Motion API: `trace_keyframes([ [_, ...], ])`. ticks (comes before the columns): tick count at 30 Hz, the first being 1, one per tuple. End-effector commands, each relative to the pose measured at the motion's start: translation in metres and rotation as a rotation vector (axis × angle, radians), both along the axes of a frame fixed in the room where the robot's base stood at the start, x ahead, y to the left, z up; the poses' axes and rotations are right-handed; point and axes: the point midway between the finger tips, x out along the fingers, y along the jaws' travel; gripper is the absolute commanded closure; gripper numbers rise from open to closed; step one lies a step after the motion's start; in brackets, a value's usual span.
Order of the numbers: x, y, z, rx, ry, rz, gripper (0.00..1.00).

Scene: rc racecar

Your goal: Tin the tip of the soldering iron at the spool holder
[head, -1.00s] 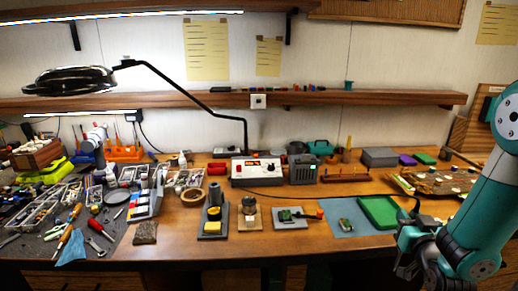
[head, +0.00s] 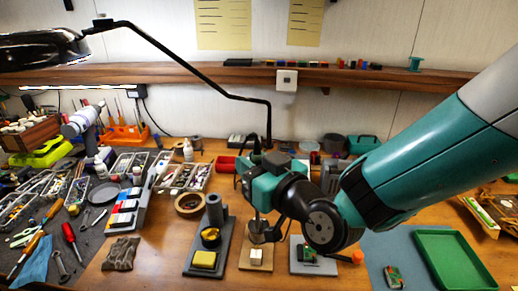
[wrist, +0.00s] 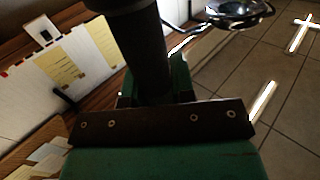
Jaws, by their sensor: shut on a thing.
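My gripper (head: 262,184) is over the spool holder (head: 257,262), a small wooden base with a grey upright piece and a pale block. In the wrist view my gripper (wrist: 152,92) is shut on a thick dark cylinder, which looks like the handle of the soldering iron (wrist: 138,40). In the head view a thin dark shaft comes down from the gripper towards the spool holder. The gripper hides much of the iron, and I cannot tell whether its tip touches the solder.
To the right are a grey plate (head: 310,268) with a small board and a green tray (head: 455,262). A black lamp arm (head: 190,66) rises behind.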

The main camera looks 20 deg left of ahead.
Motion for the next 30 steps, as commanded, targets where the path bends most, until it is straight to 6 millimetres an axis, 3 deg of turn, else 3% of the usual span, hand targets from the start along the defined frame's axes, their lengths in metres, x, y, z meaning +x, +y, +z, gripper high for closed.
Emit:
trace_keyframes([
  [7, -0.008, 0.008, -0.008, 0.0, -0.001, 0.024, 1.0],
  [19, -0.007, 0.008, -0.047, 0.002, -0.001, 0.021, 1.0],
  [30, -0.006, 0.006, -0.051, 0.001, -0.002, 0.018, 1.0],
])
